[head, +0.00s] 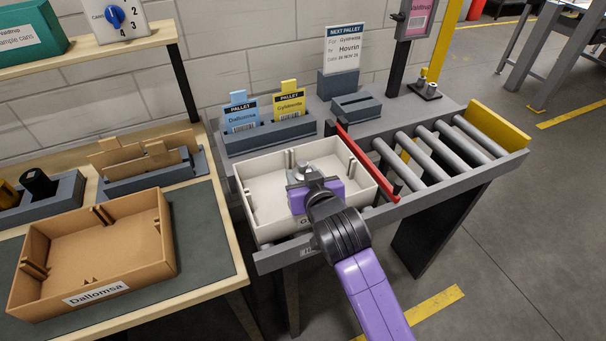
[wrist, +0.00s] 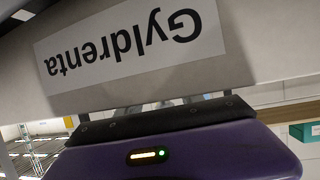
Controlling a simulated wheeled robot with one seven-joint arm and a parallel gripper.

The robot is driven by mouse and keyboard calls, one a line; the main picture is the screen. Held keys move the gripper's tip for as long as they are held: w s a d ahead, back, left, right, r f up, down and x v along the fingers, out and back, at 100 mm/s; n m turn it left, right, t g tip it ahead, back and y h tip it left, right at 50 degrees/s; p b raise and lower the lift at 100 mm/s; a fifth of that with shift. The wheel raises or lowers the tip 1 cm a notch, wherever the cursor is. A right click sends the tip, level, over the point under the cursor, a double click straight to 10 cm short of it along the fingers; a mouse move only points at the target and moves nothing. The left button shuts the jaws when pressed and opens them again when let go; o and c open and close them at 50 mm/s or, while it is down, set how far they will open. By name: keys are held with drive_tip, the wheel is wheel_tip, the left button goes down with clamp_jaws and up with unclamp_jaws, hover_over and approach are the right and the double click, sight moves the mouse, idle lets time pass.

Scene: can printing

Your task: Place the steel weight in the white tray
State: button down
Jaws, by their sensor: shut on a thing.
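The white tray (head: 258,217) sits at the near left end of the roller conveyor. My gripper (head: 306,180) is over the inside of the tray, shut on the steel weight (head: 302,170). The weight is silver with a small knob on top, and my gripper hides its lower part. I cannot tell whether it touches the tray floor. In the wrist view the tray's side wall (wrist: 25,80) is very close, with an upside-down label reading "Gyldrenta". The weight is not clear there.
A red bar (head: 368,163) stands just right of the tray, before the rollers (head: 440,152). A card holder (head: 270,136) with blue and yellow pallet cards is behind the tray. A brown tray (head: 125,220) labelled "Dallomsa" is on the left bench. Small metal pieces (head: 427,90) stand at the back right.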

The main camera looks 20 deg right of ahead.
drive_tip(key=shift+f, duration=0.3)
drive_tip(key=shift+f+b, duration=0.25)
drive_tip(key=shift+b, duration=0.05)
